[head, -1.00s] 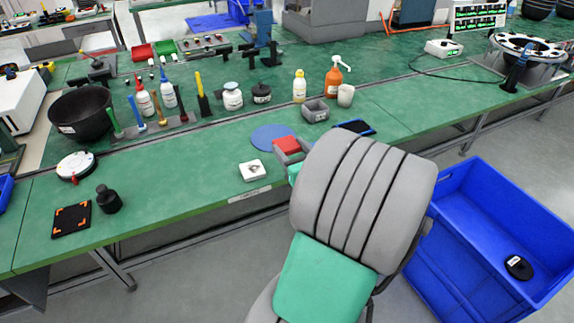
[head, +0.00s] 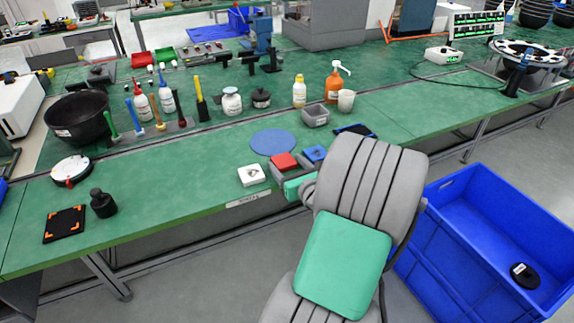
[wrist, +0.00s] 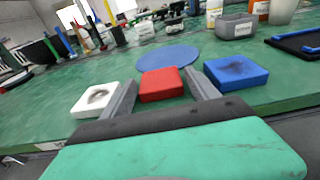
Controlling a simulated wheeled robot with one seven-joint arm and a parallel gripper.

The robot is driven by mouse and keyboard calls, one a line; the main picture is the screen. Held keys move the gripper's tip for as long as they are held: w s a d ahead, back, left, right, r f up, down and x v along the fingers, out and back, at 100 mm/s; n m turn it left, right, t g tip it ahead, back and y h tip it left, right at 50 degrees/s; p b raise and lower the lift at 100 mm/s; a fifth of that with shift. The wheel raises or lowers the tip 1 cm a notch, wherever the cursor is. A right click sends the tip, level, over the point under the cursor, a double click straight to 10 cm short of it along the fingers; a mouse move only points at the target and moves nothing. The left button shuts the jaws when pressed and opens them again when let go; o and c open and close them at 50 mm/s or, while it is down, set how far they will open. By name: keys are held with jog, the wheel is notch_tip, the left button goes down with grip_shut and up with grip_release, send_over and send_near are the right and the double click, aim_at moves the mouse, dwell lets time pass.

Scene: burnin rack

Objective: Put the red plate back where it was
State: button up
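The red plate (head: 285,161) is a small flat square block. In the wrist view the red plate (wrist: 160,84) sits between the tips of my gripper (wrist: 160,92), one finger along each side. My gripper (head: 287,167) appears shut on it, low over the green bench near its front edge. Contact between the plate's underside and the bench cannot be made out. A white plate (head: 251,175) with a dark mark lies to its left, also in the wrist view (wrist: 95,98). A blue plate (head: 314,153) lies to its right, also in the wrist view (wrist: 236,71).
A flat blue disc (head: 273,142) lies just behind the red plate. A grey bin (head: 315,116), a beige cup (head: 346,101) and a dark blue-edged tray (head: 354,131) stand behind right. Bottles and tools line the back. A blue crate (head: 470,245) stands on the floor right.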

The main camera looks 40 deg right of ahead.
jog(key=shift+o, duration=0.8)
jog(key=shift+r, duration=0.1)
jog(key=shift+s+r, duration=0.1)
jog(key=shift+s, duration=0.05)
jog(key=p+v, duration=0.1)
jog(key=v, duration=1)
jog(key=shift+s+a, duration=0.2)
jog(key=shift+s, duration=0.1)
